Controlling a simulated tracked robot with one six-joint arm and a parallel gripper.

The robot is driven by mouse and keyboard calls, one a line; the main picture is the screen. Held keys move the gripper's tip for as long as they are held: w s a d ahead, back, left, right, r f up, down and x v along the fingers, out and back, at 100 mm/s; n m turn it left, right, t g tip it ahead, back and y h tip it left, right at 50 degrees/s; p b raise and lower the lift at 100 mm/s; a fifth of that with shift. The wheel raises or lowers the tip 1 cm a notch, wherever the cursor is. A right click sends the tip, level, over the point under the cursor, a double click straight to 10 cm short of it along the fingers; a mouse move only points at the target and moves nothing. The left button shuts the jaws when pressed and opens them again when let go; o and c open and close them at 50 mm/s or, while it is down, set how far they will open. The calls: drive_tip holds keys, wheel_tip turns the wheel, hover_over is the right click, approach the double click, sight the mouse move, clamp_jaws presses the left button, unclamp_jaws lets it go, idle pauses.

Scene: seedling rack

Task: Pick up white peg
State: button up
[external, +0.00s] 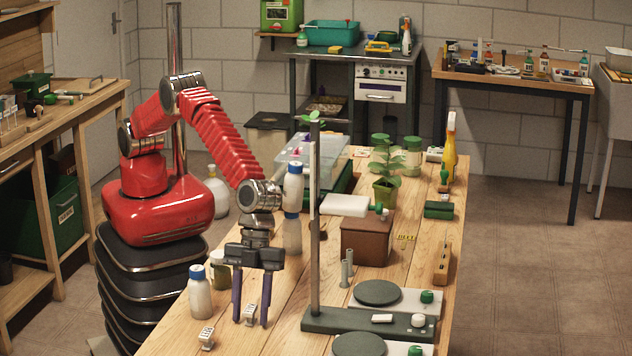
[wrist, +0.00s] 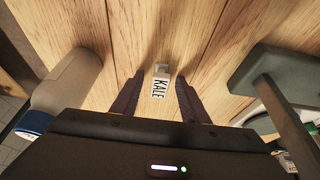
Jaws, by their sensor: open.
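A small white peg (external: 250,313) stands on the wooden table, between the fingers of my gripper (external: 250,323). In the wrist view, the white peg (wrist: 160,87) bears the word KALE. My gripper (wrist: 160,76) also shows there, open and pointing down, with one dark finger on each side of the peg. A gap shows between the peg and each finger, so it is not gripped. A second small white piece (external: 206,338) of similar shape stands on the table to the left, nearer the front.
A white bottle with a blue cap (external: 199,297) stands close on the left. A dark green stand base (external: 340,320) with a tall post (external: 314,230) is close on the right. A brown box (external: 366,243) stands behind it.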

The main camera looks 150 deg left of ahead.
sight(250, 307)
drive_tip(key=shift+c, duration=0.2)
clamp_jaws()
idle(0.3)
wheel_tip(250, 307, up, 10)
idle(0.6)
idle(0.4)
